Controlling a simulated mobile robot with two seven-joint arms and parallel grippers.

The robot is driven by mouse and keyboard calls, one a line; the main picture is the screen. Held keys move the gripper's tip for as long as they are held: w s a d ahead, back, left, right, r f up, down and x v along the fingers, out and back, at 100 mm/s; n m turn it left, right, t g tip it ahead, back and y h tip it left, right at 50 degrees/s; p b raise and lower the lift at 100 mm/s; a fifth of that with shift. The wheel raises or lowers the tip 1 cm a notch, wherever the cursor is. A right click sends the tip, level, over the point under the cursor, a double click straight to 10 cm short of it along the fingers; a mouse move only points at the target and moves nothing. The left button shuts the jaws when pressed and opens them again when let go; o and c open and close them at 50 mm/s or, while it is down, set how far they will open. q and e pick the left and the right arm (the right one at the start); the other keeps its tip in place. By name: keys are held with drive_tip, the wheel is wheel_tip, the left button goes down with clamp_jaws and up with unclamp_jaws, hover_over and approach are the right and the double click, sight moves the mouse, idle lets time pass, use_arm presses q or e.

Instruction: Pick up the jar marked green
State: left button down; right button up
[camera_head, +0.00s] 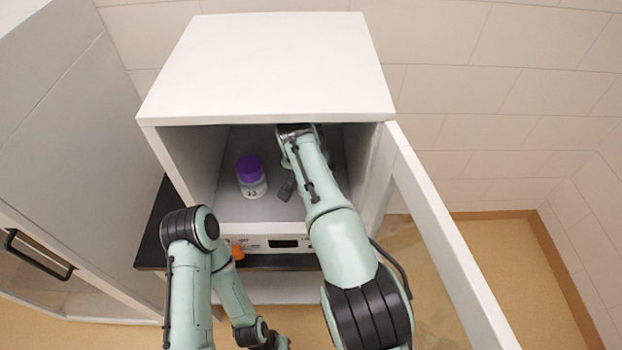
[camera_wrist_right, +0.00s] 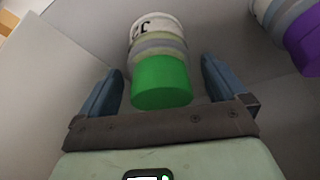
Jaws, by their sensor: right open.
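The jar with the green lid (camera_wrist_right: 161,82) shows in the right wrist view. It has a pale body with grey bands and dark lettering near its far end. My right gripper (camera_wrist_right: 162,66) is open, with one blue-grey finger on each side of the jar and gaps between the fingers and the lid. In the head view my right arm reaches into the open white cabinet (camera_head: 265,62) and hides the green jar.
A jar with a purple lid (camera_head: 250,171) stands inside the cabinet, left of my right arm; it also shows at the right wrist view's upper right (camera_wrist_right: 304,40). The cabinet door (camera_head: 440,235) hangs open at the right. An orange knob (camera_head: 238,252) sits on the front panel.

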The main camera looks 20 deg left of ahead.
drive_tip(key=shift+w+f, duration=0.6)
drive_tip(key=shift+w, duration=0.25)
drive_tip(key=shift+s, duration=0.15)
drive_tip(key=shift+r, duration=0.1)
drive_tip(key=c, duration=1.2)
drive_tip(key=shift+c, duration=0.2)
drive_tip(key=shift+d+r, duration=0.1)
